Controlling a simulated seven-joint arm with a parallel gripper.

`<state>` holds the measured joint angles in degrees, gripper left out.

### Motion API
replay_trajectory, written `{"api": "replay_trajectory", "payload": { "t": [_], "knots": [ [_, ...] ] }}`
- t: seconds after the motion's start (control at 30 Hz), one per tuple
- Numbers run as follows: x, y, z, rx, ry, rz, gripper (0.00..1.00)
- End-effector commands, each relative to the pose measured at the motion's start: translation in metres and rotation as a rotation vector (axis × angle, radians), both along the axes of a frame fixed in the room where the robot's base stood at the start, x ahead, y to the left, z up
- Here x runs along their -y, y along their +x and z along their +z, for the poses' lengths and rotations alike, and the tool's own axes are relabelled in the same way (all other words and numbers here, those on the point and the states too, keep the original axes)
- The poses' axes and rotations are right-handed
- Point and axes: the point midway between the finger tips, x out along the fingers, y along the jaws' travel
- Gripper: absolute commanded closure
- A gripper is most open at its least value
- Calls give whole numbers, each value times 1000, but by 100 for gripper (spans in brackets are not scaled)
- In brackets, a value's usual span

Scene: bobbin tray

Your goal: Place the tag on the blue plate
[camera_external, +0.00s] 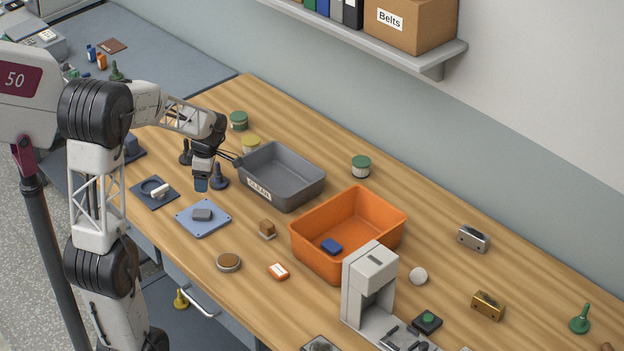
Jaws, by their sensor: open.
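The blue plate (187,219) lies flat on the wooden table, left of the middle. A small dark grey flat piece (202,214) rests on it; I cannot tell for sure whether this is the tag. A small orange and white piece (278,271), which also looks like a tag, lies on bare wood right of the plate. My gripper (201,186) points down just behind the plate, above the table and apart from the grey piece. It is open. A blue part shows at its tip, too small to make out.
A grey bin (287,203) stands right of my gripper. An orange bin (365,252) holding a blue block (331,246) stands farther right. A dark square plate (141,193) lies to the left. A round brown-topped disc (228,262) lies nearer.

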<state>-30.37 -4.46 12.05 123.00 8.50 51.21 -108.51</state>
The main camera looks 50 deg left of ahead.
Motion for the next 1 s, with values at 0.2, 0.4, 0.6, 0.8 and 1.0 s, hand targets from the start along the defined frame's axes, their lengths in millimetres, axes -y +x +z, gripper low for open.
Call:
{"api": "replay_trajectory", "payload": {
  "t": [0.2,0.4,0.6,0.8,1.0],
  "knots": [
    [33,-5,17,12,-6,-179,33],
    [86,-19,40,27,-14,-494,33],
    [143,-41,62,42,-13,-860,33],
    [194,-71,79,54,1,-1223,33],
    [238,-105,89,62,26,-1591,33]
  ]
}}
